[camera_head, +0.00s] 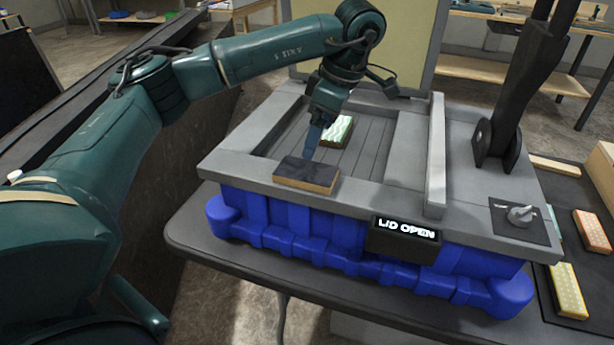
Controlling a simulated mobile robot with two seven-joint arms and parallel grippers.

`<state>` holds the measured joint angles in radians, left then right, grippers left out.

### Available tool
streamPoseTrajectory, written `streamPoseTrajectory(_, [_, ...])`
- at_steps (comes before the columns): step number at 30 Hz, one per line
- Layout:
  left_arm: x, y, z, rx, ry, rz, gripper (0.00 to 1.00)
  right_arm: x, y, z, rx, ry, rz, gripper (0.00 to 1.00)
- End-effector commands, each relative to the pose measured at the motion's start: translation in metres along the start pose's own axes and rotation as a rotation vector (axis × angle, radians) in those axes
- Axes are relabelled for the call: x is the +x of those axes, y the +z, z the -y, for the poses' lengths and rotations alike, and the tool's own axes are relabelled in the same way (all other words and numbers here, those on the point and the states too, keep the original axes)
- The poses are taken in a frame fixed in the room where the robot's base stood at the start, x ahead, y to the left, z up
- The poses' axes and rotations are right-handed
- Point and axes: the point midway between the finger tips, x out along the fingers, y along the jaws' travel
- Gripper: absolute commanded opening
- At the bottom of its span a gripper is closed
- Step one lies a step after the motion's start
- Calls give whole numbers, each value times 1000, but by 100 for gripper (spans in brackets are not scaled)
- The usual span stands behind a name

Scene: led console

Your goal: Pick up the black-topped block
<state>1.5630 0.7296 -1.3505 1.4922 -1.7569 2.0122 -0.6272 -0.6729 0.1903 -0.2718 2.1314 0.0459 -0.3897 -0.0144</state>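The black-topped block (306,173), with tan wooden sides, lies flat on the grey front rim of the console (370,200), left of the display. My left arm comes in from the left and its gripper (312,152) points down just behind the block. The fingertips are close to the block's back edge; I cannot tell if they touch it. The fingers overlap in this view, so their opening is unclear. My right gripper is not in view.
A green-and-white patterned block (338,131) lies in the console's slatted recess behind the gripper. A display (405,235) on the front reads "LID OPEN". A black hinged arm (515,90) rises at right. Patterned blocks, one yellow (567,290), lie on a dark mat at right.

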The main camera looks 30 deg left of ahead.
Motion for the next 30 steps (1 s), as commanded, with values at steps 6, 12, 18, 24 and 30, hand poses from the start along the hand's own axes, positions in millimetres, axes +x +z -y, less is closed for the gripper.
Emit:
streamPoseTrajectory(6, [32, 1, 0, 1, -1, 2, 89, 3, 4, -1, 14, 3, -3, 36])
streamPoseTrajectory(12, [45, 0, 3, 2, -1, 2, 89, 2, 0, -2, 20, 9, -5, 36])
streamPoseTrajectory(18, [76, 1, 7, 1, -2, 3, 89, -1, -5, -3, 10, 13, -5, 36])
streamPoseTrajectory(24, [88, 1, 6, 1, 2, 3, 89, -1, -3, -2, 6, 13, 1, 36])
streamPoseTrajectory(30, [88, 1, 6, 1, 1, 3, 87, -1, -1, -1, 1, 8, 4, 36])
